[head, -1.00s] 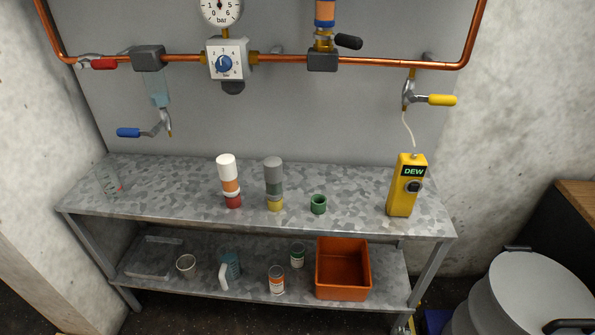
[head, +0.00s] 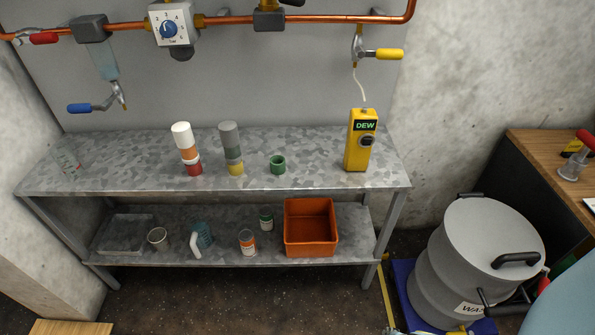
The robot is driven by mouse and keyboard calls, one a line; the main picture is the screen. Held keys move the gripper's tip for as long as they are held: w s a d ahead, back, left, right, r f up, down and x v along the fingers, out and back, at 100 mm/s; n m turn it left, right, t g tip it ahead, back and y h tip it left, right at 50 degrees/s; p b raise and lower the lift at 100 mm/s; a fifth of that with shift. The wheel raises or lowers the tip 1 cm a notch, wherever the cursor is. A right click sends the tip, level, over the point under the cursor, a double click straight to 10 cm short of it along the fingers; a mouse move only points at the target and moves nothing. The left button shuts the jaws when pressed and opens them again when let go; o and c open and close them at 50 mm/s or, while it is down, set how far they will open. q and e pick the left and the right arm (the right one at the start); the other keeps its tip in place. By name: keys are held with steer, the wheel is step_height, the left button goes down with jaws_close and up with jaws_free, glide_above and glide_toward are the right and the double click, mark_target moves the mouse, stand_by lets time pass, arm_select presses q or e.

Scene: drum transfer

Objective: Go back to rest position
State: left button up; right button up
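Neither of my grippers can be made out in the head view. A light-blue rounded shape at the right bottom edge (head: 572,300) is cut off, and I cannot tell what it is. A grey lidded drum (head: 468,262) with black handles and a partly hidden label stands at the right. It stands on or over a blue base (head: 403,275) on the floor. Whether anything holds the drum cannot be seen.
A metal bench (head: 310,178) stands against the wall, with a yellow DEW meter (head: 360,145), stacked cylinders and a green ring (head: 278,164) on top. An orange bin (head: 310,228) sits on its lower shelf. A wooden desk (head: 545,150) is at the right. Floor before the bench is clear.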

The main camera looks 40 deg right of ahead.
steer(key=s+f+m+g+b, duration=0.1)
steer(key=s+f+b, duration=0.3)
steer(key=f+b, duration=0.4)
steer(key=s+f+m+y+b, duration=0.1)
steer(key=s+f+m+b, duration=0.3)
steer(key=f+b, duration=0.3)
step_height(320, 180, down, 2)
steer(key=shift+s+a+f+g+b, duration=0.1)
steer(key=shift+s+a+g+b, duration=0.3)
steer(key=shift+s+a, duration=0.05)
arm_select(q)
step_height(320, 180, down, 16)
steer(key=s+d+m, duration=0.1)
steer(key=s, duration=0.2)
steer(key=shift+d, duration=0.4)
arm_select(e)
steer(key=shift+a+r, duration=0.1)
steer(key=shift+r, duration=0.1)
steer(key=shift+c, duration=0.2)
